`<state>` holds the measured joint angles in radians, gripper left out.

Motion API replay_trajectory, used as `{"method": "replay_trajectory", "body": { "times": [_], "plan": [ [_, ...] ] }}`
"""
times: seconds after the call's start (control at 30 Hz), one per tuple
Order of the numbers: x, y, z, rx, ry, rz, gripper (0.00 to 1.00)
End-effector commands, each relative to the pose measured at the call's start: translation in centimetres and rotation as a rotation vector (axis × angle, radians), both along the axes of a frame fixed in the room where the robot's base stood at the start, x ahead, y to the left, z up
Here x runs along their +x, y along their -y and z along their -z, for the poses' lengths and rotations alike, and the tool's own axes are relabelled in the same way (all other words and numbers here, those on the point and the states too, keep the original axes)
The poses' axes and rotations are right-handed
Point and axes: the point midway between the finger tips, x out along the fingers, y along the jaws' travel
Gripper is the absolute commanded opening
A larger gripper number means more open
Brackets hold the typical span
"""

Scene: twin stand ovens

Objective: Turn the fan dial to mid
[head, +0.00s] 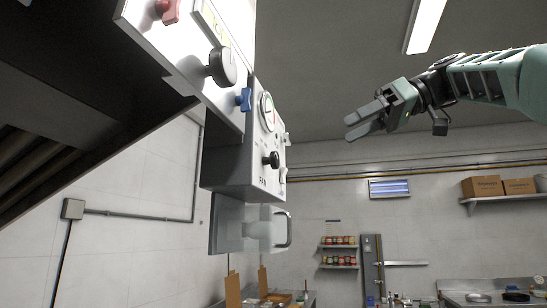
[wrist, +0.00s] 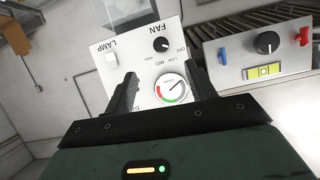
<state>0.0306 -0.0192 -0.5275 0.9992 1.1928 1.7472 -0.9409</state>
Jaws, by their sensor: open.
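The fan dial (wrist: 160,45) is a small black knob on a white panel (wrist: 143,50), beside the word FAN. OFF, LOW and MID marks stand around it, upside down in the wrist view. Its pointer is too small to read for certain. In the head view the dial (head: 272,159) sticks out from the panel below a round gauge. My gripper (head: 352,127) is open and empty, to the right of the panel and clear of it. In the wrist view my gripper (wrist: 165,82) has its fingers spread on both sides of the gauge, with the dial beyond them.
The round gauge (wrist: 172,88) and a white LAMP switch (wrist: 111,60) share the panel. A neighbouring panel has a larger black knob (head: 222,66), a red switch (head: 167,11) and a blue switch (head: 244,99). A handle (head: 288,229) juts out below. Open air lies between gripper and panel.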

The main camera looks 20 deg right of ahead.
Motion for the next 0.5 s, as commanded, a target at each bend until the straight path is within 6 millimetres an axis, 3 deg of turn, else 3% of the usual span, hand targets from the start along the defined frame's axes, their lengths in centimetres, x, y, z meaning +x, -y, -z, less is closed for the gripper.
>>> {"method": "replay_trajectory", "body": {
  "times": [0.03,0.17,0.5],
  "plan": [
    [-0.5,0.3,-1.1,-0.014,0.028,-0.004,0.55],
    [-1.0,0.2,-1.6,-0.029,0.055,-0.017,0.55],
    [2.0,-4.1,0.8,-0.026,0.052,-0.021,0.55]
  ]
}}
